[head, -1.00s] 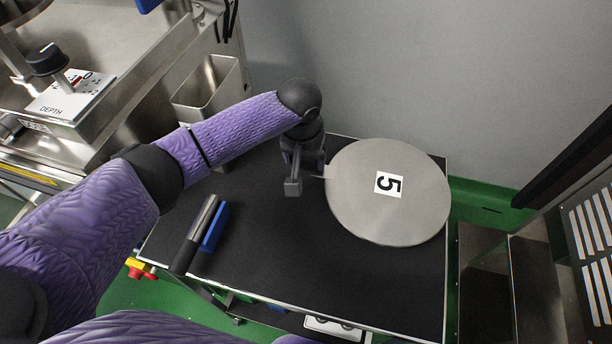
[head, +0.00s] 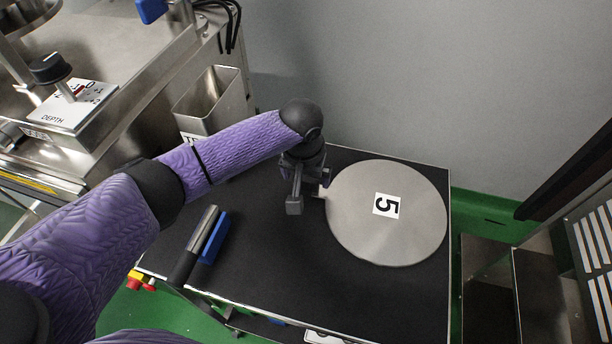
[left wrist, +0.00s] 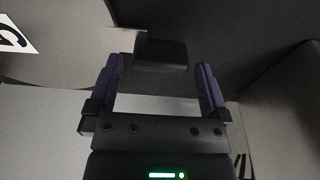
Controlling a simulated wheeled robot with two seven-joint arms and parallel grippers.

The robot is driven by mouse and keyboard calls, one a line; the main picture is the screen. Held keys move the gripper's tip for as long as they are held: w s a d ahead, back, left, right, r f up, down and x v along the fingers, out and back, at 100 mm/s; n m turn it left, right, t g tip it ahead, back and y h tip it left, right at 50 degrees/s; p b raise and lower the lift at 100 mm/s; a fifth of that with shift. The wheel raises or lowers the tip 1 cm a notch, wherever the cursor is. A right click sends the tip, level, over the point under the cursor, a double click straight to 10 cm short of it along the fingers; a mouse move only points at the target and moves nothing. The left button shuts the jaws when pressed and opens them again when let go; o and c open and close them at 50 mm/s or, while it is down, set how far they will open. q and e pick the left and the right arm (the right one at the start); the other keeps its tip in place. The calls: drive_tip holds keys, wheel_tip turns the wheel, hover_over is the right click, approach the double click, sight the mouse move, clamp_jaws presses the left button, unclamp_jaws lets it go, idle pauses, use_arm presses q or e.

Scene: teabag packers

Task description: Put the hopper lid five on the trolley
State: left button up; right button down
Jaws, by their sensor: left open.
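The hopper lid five (head: 360,235) is a round grey metal plate with a white label reading 5. It lies flat on the right part of the black trolley top (head: 270,265). A small tab shows at its left edge. In the head view my left gripper (head: 300,195) is just left of the lid, low over the trolley. In the left wrist view the gripper (left wrist: 160,85) has its purple-lined fingers apart. A dark block shows between and beyond them; I cannot tell what it is. Part of the lid's label shows at upper left. My right gripper is not in view.
A tool with a blue strip and dark handle (head: 214,238) lies on the trolley's left part. A steel bin (head: 214,105) and a machine with a depth knob (head: 50,68) stand at left. A grey wall is behind. The trolley's front middle is clear.

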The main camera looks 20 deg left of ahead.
use_arm(q)
wheel_tip(320, 180, up, 10)
drive_tip(key=s+p, duration=0.1)
drive_tip(key=p, duration=0.2)
drive_tip(key=shift+s, duration=0.3)
drive_tip(key=shift+r, duration=0.1)
